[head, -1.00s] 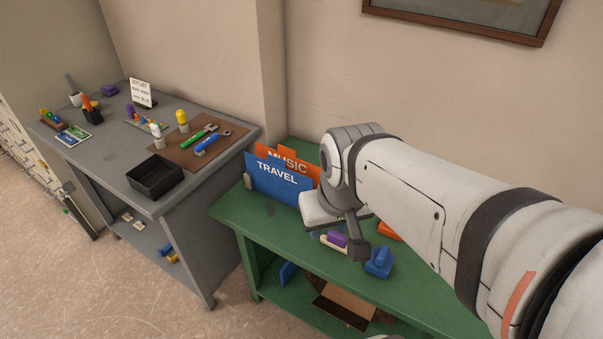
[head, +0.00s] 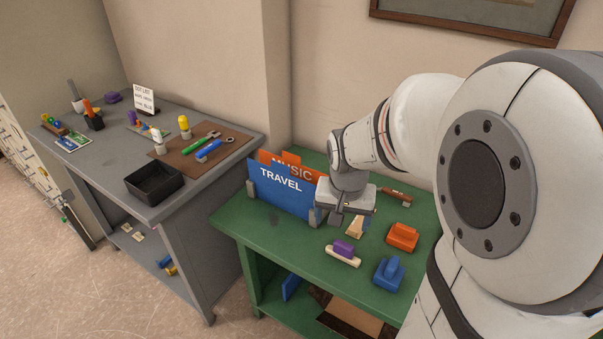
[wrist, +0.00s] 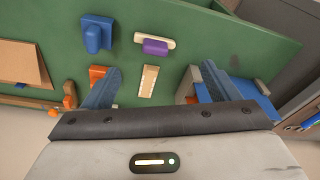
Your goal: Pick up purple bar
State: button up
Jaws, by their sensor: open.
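A purple bar-like piece (head: 344,247) sits on a cream base on the green table; it also shows in the wrist view (wrist: 155,47), above the middle. My gripper (head: 343,218) is above the table, beside the folders and behind the purple piece, apart from it. In the wrist view my gripper (wrist: 160,88) is open, its two blue-grey fingers spread wide with nothing held. A small pale wooden piece (wrist: 149,80) shows between the fingers. Other purple items, a block (head: 112,97) and a small upright one (head: 132,117), are on the grey desk.
Blue TRAVEL (head: 275,190) and orange MUSIC folders stand left of my gripper. A blue stamp-like block (head: 388,272) and an orange one (head: 402,237) are right of the purple piece. A black tray (head: 153,186) sits on the grey desk. The green table's front left is clear.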

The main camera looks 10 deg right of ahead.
aim_at(344, 244)
jog(key=w+d+f+m+b, duration=0.1)
jog(key=w+f, duration=0.1)
jog(key=f, duration=0.2)
jog(key=w+d+f+m+b, duration=0.1)
jog(key=w+d+f, duration=0.1)
jog(key=f, duration=0.2)
jog(key=w+d+f+m+b, duration=0.1)
jog(key=w+f, duration=0.1)
jog(key=f, duration=0.2)
jog(key=shift+w+d+f+m+g, duration=0.1)
jog(key=shift+d+f+m+g, duration=0.05)
jog(key=shift+d+m+g, duration=0.2)
jog(key=f, duration=0.7)
jog(key=shift+w+d+f, duration=0.1)
jog(key=shift+w+f, duration=0.3)
jog(key=shift+c, duration=0.5)
jog(key=c, duration=1)
notch_tip(344, 244, up, 10)
jog(key=shift+r, duration=0.1)
jog(key=o, duration=0.5)
jog(key=c, duration=0.4)
